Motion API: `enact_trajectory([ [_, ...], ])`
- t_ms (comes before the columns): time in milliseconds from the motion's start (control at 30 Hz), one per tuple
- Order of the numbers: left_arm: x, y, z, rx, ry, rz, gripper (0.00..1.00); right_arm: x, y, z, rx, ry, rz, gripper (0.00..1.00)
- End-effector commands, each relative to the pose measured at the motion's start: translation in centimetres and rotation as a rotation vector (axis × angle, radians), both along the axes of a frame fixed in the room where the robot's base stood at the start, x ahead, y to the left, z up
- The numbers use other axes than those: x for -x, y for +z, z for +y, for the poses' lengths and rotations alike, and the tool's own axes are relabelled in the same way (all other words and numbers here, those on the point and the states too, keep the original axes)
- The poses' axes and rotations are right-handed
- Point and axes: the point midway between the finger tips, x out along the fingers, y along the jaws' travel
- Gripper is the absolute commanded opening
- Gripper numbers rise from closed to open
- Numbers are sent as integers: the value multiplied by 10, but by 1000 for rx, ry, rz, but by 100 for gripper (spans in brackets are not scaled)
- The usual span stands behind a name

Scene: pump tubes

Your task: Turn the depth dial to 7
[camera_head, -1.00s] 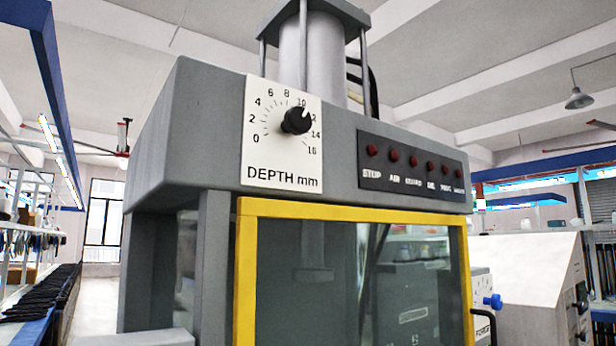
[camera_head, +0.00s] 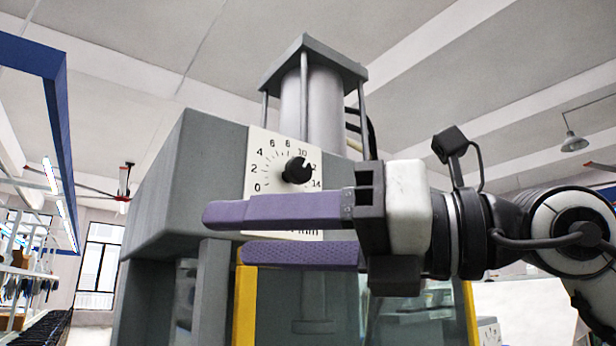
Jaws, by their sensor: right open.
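The depth dial is a black knob (camera_head: 297,171) on a white scale plate (camera_head: 258,160) at the upper front of a grey machine. Its light pointer mark points up and right, around the 10 to 12 numbers. My right gripper (camera_head: 226,233) comes in from the right with two long purple fingers, one above the other. It is open and empty. The fingers lie across the view in front of and below the knob, covering the lower plate and most of its lettering. The knob appears clear of the fingers. My left gripper is not in view.
The grey machine housing (camera_head: 185,190) has a yellow-framed window (camera_head: 245,305) below, partly behind my gripper. The row of red lamps is hidden behind my gripper and wrist. A cylinder (camera_head: 307,105) stands on top. Shelving (camera_head: 25,255) is at far left.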

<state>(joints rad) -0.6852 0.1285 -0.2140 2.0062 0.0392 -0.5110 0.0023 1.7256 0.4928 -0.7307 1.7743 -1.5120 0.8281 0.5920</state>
Motion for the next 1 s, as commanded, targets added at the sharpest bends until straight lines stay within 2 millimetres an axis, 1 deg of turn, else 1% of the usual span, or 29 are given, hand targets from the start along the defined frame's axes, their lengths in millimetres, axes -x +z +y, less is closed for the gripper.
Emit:
enact_trajectory([
  [33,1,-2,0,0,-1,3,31,-1,18,-12,67,-101,-70,47],
  [100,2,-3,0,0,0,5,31,-6,37,-31,140,-237,-132,47],
  [200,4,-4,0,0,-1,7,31,-8,64,-61,199,-410,-193,47],
  [300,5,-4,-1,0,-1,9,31,-5,86,-86,224,-537,-229,47],
  [400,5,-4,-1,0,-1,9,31,-3,99,-101,231,-611,-245,47],
  [433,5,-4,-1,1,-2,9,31,-3,101,-103,233,-622,-246,47],
  [567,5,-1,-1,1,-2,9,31,-12,104,-101,237,-640,-246,47],
  [667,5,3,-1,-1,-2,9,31,-24,104,-90,238,-637,-246,47],
  [900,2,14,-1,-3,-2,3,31,-60,105,-63,237,-634,-247,47],
  [1000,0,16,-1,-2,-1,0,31,-72,105,-55,236,-633,-248,47],
])
